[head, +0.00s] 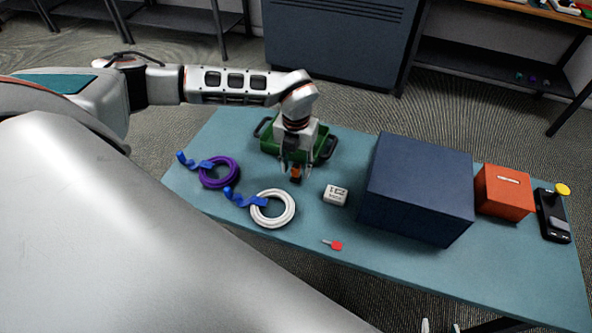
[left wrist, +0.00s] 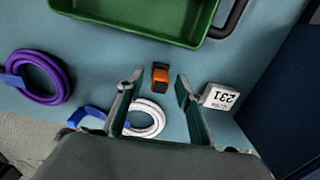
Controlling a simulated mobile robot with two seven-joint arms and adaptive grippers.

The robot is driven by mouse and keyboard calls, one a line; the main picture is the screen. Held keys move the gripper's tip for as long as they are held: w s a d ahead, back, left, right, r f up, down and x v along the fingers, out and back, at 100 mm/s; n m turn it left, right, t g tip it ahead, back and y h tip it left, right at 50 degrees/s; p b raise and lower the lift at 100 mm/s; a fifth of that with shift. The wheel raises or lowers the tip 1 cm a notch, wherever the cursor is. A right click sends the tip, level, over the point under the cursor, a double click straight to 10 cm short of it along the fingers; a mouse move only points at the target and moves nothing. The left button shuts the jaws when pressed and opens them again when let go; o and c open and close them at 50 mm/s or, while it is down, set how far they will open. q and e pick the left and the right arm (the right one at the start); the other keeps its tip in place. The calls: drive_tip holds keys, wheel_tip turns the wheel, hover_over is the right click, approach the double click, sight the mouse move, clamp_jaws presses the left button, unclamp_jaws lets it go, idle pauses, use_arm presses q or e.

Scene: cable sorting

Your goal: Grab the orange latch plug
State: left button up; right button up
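The orange latch plug (head: 296,174) is a small orange block with dark parts, lying on the table just in front of the green tray. It also shows in the left wrist view (left wrist: 161,76), a little beyond the gap between my left fingertips. My left gripper (head: 297,170) points down over the plug. Its fingers (left wrist: 158,80) are spread wide, one on each side, with nothing held. Two pale tips, apart, at the bottom edge of the head view look like my right gripper (head: 440,327); the rest of it is cut off.
A green tray (head: 326,150) stands behind the plug. A white labelled block (head: 335,195) lies close on the right, a white cable coil (head: 289,210) and purple coil (head: 234,172) on the left. A dark blue box (head: 418,185) and orange-red box (head: 505,194) stand further right. A red-handled item (head: 336,245) lies near the front edge.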

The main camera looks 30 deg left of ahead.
use_arm(q)
clamp_jaws()
